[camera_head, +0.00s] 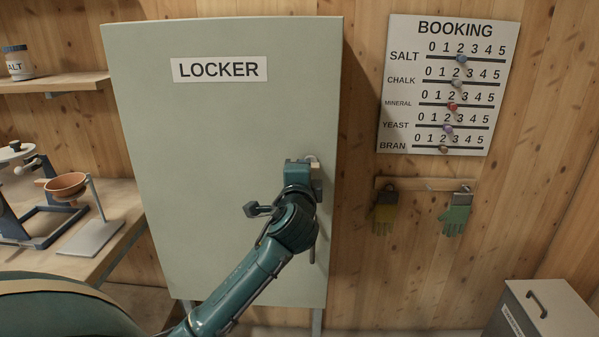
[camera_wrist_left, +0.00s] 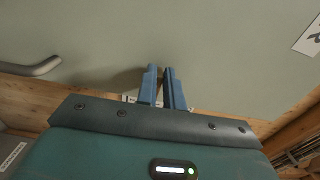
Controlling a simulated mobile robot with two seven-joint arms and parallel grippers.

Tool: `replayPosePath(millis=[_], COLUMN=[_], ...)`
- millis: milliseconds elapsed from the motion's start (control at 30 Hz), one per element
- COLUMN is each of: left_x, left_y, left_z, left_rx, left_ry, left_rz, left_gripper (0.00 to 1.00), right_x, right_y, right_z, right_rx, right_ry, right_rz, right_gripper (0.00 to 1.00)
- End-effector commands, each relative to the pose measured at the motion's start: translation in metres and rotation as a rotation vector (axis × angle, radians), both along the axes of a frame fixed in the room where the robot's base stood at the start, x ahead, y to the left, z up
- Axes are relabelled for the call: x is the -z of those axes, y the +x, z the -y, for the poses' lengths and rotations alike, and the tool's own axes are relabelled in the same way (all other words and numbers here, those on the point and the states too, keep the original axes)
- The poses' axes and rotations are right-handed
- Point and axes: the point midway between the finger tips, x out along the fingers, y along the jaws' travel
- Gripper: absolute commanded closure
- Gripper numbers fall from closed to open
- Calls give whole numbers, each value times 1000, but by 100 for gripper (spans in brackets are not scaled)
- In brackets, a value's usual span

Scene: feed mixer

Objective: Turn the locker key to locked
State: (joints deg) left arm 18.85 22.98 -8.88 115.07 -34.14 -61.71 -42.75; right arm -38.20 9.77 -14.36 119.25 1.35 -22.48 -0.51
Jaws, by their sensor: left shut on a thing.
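The grey-green locker (camera_head: 220,130) stands closed against the wooden wall, with a LOCKER label on its door. My left gripper (camera_head: 308,168) is at the right side of the door, at the lock. A bit of the round metal lock (camera_head: 312,158) shows behind the gripper. In the left wrist view, my left gripper's blue fingers (camera_wrist_left: 163,85) are close together against the door. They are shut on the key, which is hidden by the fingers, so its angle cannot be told. My right gripper is not in view.
A bar handle (camera_wrist_left: 30,68) juts from the door near the gripper. A booking board (camera_head: 440,85) and hanging gloves (camera_head: 457,215) are on the wall at right. A bench (camera_head: 125,215) with a brown bowl (camera_head: 66,185) is at left. A grey bin (camera_head: 540,310) stands at lower right.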

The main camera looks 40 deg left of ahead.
Motion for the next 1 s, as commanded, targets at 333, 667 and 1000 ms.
replayPosePath(millis=[333, 667, 1000], left_x=[-1, 0, 1], left_y=[1, -1, -50], left_z=[2, 2, 32], left_rx=[7, 4, 8], left_ry=[-1, 1, -2], left_rz=[2, 2, 2], left_gripper=[74, 69, 69], right_x=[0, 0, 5], right_y=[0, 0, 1], right_z=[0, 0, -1], right_rx=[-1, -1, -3], right_ry=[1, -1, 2], right_rz=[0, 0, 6], right_gripper=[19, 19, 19])
